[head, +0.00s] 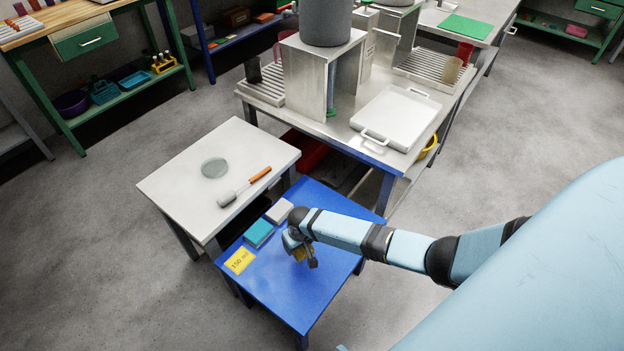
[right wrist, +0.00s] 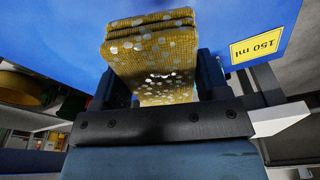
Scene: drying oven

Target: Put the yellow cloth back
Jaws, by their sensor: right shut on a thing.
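The yellow cloth (right wrist: 150,50) is a folded, woven pad with pale spots. It sits between the two fingers of my right gripper (right wrist: 163,85), which is shut on it. In the head view, my right gripper (head: 302,256) is over the blue table (head: 300,298), and the yellow cloth (head: 300,254) is largely hidden by it. I cannot tell whether the cloth touches the table top. A teal folded cloth (head: 259,233) and a pale grey one (head: 279,211) lie in a row left of the gripper. My left gripper is not in view.
A yellow "150 ml" label (head: 239,260) lies at the blue table's left edge. A white table (head: 175,190) beside it holds a glass dish (head: 214,168) and an orange-handled tool (head: 245,187). A metal bench with a white tray (head: 394,119) stands behind. The blue table's front is clear.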

